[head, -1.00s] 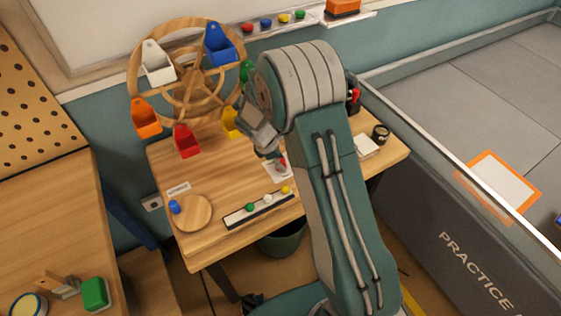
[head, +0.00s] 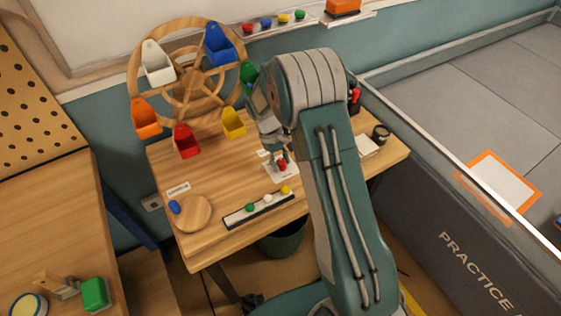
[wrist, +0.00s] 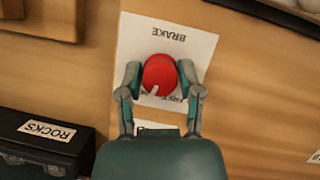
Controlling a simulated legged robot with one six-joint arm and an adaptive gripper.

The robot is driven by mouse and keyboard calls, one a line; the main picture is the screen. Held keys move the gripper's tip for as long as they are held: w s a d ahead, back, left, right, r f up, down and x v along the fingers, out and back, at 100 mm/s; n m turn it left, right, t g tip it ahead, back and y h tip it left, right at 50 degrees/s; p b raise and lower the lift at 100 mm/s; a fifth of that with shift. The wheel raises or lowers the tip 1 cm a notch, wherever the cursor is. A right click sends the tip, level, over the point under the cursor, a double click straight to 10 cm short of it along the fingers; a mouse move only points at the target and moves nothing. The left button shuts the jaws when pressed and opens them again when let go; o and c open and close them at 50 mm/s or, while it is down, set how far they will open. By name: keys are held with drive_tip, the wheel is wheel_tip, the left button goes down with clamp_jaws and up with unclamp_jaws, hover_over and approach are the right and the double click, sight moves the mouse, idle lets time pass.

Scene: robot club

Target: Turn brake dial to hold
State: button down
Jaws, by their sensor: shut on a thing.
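The red brake dial (wrist: 159,75) sits on a white card (wrist: 138,34) marked BRAKE in the wrist view. My gripper (wrist: 159,82) has a finger on each side of the dial and is shut on it. A pale pointer mark on the dial points down and slightly left in the wrist view. More lettering on the card below the dial is partly hidden by my fingers and too small to read. In the head view the red dial (head: 282,165) shows below my gripper (head: 275,158) on the wooden table.
A wooden wheel (head: 188,88) with coloured buckets stands at the table's back left. A strip with coloured balls (head: 258,208) and a round wooden disc (head: 194,214) lie at the front.

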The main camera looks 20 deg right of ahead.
drive_tip(key=shift+s+f+m+g+y, duration=0.1)
drive_tip(key=shift+m+g+y, duration=0.3)
drive_tip(key=shift+m, duration=1.3)
drive_tip(key=shift+y, duration=0.3)
drive_tip(key=shift+c, duration=1.3)
unclamp_jaws()
drive_tip(key=v, duration=1.2)
drive_tip(key=shift+a, duration=0.1)
